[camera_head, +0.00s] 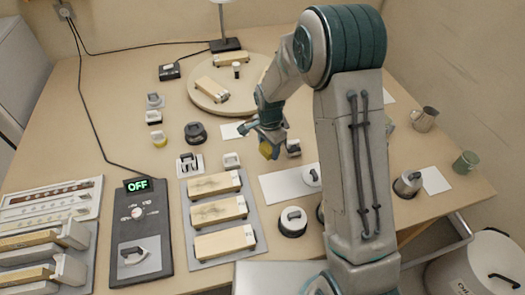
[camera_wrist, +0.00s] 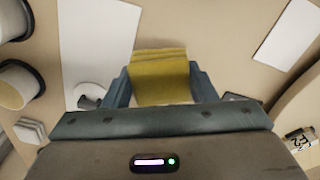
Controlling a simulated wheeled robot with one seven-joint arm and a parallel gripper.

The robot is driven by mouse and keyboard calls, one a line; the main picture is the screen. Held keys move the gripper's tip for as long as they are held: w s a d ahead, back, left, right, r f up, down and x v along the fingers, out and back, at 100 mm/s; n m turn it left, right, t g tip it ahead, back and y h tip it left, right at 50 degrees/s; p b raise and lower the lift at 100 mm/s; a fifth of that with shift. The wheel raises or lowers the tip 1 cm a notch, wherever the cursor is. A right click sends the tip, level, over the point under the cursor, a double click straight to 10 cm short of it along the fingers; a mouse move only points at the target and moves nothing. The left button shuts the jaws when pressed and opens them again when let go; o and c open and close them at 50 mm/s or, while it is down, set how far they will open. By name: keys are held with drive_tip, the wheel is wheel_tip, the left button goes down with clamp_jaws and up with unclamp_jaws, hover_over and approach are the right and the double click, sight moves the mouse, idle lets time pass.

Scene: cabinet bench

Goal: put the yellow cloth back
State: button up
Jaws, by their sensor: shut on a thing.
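The yellow cloth (camera_head: 267,149) is held in my gripper (camera_head: 268,141), above the middle of the bench. In the wrist view the cloth (camera_wrist: 160,72) is a small folded yellow piece between the two fingers of my gripper (camera_wrist: 160,88), which are shut on it. A white rectangular sheet (camera_wrist: 98,40) lies on the bench below and left of the cloth in the wrist view. A second white sheet (camera_wrist: 288,32) lies at the upper right there. I cannot tell how high the cloth is above the bench.
A tray of wooden blocks (camera_head: 245,258) and a black control box reading OFF (camera_head: 140,260) stand at the front left. A round board (camera_head: 205,98) is behind my gripper. A mug (camera_head: 424,119) and a green cup (camera_head: 466,162) stand at the right. Several small lidded pieces are scattered about.

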sight(262, 158)
drive_tip(key=w+a+f, duration=0.2)
drive_tip(key=shift+w+a, duration=0.15)
drive_tip(key=shift+w, duration=0.15)
drive_tip(key=shift+f+p, duration=0.35)
drive_tip(key=shift+f, duration=1.8)
drive_tip(key=o, duration=1)
